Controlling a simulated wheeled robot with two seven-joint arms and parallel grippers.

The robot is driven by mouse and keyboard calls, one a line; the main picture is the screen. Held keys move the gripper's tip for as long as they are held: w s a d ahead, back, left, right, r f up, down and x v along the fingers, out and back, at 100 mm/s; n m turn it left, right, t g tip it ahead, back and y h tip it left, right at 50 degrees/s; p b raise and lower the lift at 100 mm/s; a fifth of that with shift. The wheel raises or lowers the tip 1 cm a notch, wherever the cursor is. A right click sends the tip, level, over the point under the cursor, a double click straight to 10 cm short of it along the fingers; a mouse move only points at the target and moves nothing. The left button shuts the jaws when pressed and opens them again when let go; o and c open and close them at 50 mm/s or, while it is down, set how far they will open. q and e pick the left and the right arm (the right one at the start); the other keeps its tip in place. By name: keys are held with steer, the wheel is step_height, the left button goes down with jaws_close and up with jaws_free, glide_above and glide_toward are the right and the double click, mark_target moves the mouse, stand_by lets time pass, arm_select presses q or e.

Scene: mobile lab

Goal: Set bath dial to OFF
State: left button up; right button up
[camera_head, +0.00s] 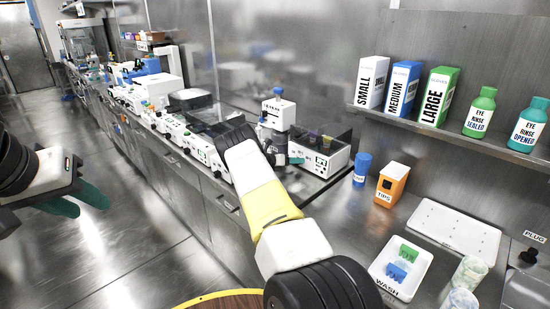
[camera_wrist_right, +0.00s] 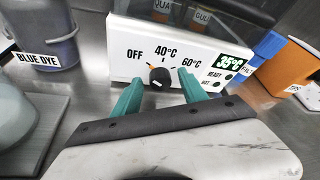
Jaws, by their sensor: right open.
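The bath (camera_wrist_right: 184,50) is a white box with a dark, see-through upper part; it also shows in the head view (camera_head: 326,161). Its black dial (camera_wrist_right: 159,76) sits on the front face, under labels OFF, 40°C and 60°C. An orange mark shows at the dial's upper part; its exact setting is hard to tell. A display on the panel reads 35°C. My right gripper (camera_wrist_right: 160,90) is open, its teal fingers apart on either side of the dial, just in front of it. Whether they touch it is unclear. My left gripper (camera_head: 77,200) is open and empty over the floor at far left.
A blue dye container (camera_wrist_right: 48,38) stands left of the bath. An orange tips box (camera_head: 391,184) and a blue cup (camera_head: 362,168) stand to its right. A wash tray (camera_head: 424,262) lies nearer. A shelf (camera_head: 440,137) with boxes and bottles overhangs the counter.

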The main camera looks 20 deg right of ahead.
steer(key=v, duration=0.7)
steer(key=shift+a+r, duration=0.1)
steer(key=shift+a, duration=0.2)
steer(key=s+a+r+m+g+y, duration=0.1)
steer(key=s+a+r+m+y, duration=0.35)
steer(key=s+r+m, duration=0.45)
steer(key=s+a+r+m+y, duration=0.4)
steer(key=s+r+m+y, duration=0.15)
steer(key=s+r, duration=0.5)
steer(key=s+a+r+m+t+y, duration=0.1)
steer(key=s+a+r+m+y, duration=0.1)
steer(key=s+a, duration=0.4)
steer(key=s+a+r+m+t+y, duration=0.1)
steer(key=s+a+r+m, duration=0.3)
steer(key=s, duration=0.7)
steer(key=s+a+r+m+t+y, duration=0.2)
steer(key=s+a+r+m, duration=0.2)
steer(key=s+a, duration=0.3)
steer(key=shift+s+a+m+y, duration=0.3)
steer(key=shift+s+m+y, duration=0.1)
steer(key=shift+s+m, duration=0.25)
